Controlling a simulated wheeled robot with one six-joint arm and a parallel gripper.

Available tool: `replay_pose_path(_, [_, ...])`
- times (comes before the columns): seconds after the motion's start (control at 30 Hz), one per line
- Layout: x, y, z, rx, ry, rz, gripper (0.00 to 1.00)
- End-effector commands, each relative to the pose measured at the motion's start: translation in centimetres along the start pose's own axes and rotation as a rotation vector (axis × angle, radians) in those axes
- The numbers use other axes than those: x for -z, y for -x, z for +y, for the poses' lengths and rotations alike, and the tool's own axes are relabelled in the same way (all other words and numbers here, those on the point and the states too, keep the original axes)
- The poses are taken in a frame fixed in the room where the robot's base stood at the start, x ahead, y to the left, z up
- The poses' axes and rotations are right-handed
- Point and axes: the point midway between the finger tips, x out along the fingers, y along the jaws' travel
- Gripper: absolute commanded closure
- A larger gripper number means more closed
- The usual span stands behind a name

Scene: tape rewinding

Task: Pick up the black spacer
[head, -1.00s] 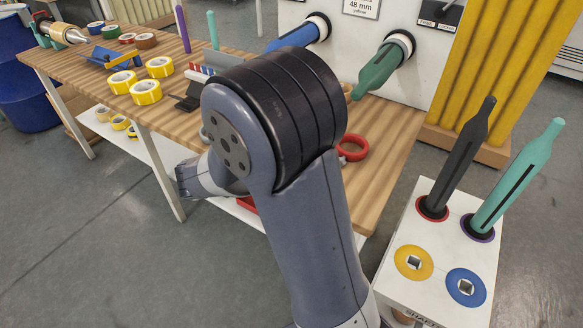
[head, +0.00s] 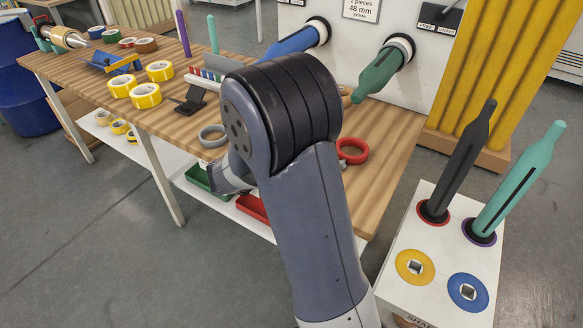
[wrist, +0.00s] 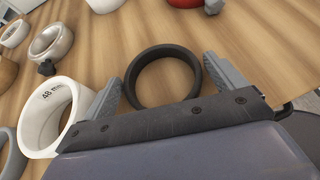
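The black spacer (wrist: 162,51) is a dark ring lying on the wooden bench in the wrist view. My gripper (wrist: 163,70) is open, with one grey finger to the left of the ring and the other to its right. The ring lies between the fingers, close to the dark gripper body. I cannot tell whether either finger touches it. In the head view my own arm hides the gripper and the black spacer.
A white ring marked 48 mm (wrist: 38,136) stands close beside the left finger. In the head view, a grey ring (head: 204,140) and a red ring (head: 352,160) lie on the bench (head: 385,150). Yellow tape rolls (head: 146,99) are farther left. A white shaft stand (head: 440,257) is at right.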

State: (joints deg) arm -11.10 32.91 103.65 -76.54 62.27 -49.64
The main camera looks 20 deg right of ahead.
Motion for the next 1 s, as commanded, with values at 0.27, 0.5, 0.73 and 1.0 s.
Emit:
replay_pose_path(0.27, [0.0, 0.0, 0.0, 0.000, 0.000, 0.000, 0.32])
replay_pose_path(0.5, [0.0, 0.0, 0.0, 0.000, 0.000, 0.000, 0.42])
replay_pose_path(0.73, [-1.1, 0.6, 0.1, -0.002, -0.003, -0.001, 0.42])
replay_pose_path(1.0, [-5.9, 3.2, 0.0, -0.002, -0.005, -0.001, 0.42])
